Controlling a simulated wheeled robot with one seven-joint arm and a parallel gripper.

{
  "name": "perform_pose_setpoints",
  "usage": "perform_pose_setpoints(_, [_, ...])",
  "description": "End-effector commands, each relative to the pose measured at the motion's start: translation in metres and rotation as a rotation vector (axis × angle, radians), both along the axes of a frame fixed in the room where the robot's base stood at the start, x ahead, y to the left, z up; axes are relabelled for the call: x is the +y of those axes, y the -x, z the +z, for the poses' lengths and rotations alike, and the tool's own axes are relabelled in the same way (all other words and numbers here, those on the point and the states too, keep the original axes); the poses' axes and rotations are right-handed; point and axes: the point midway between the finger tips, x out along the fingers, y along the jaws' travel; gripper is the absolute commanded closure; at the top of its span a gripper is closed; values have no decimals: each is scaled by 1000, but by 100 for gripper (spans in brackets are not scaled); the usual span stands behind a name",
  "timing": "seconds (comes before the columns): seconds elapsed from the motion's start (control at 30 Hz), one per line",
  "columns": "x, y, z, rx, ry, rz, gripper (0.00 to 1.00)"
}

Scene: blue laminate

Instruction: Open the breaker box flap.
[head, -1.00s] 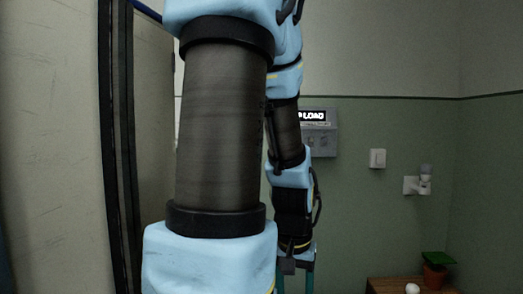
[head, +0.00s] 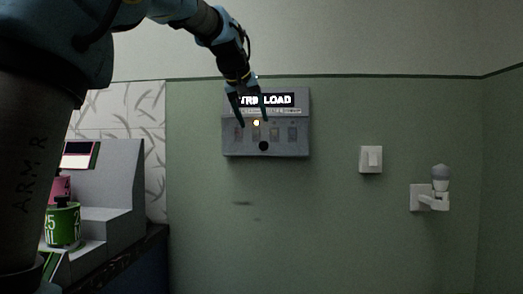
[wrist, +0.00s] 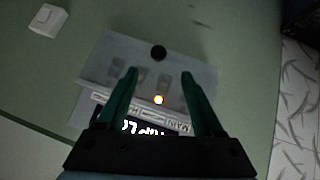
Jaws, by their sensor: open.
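The breaker box (head: 300,150) is a grey box on the green wall, with a lit sign reading partly "LOAD" along its top. Its front flap (head: 231,150) looks see-through and shut, with several switches and a small lit yellow lamp behind it. A round black knob (head: 263,146) sits at the flap's lower middle. My gripper (head: 253,123) is open in front of the box's upper part, above the knob. In the wrist view the box appears upside down; the open fingers (wrist: 158,72) point toward the flap, with the knob (wrist: 158,52) just beyond the tips. I see nothing between the fingers.
A white wall switch (head: 371,159) and a wall fitting (head: 430,198) are right of the box. At left, a grey stepped stand (head: 105,190) holds a green can (head: 62,226) on a dark counter. The wall below the box is clear.

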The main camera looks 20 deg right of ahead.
Motion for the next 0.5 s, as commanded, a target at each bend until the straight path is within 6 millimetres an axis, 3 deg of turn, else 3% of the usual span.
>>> perform_pose_setpoints(0.5, [-42,-43,-54,0,-1,-1,31])
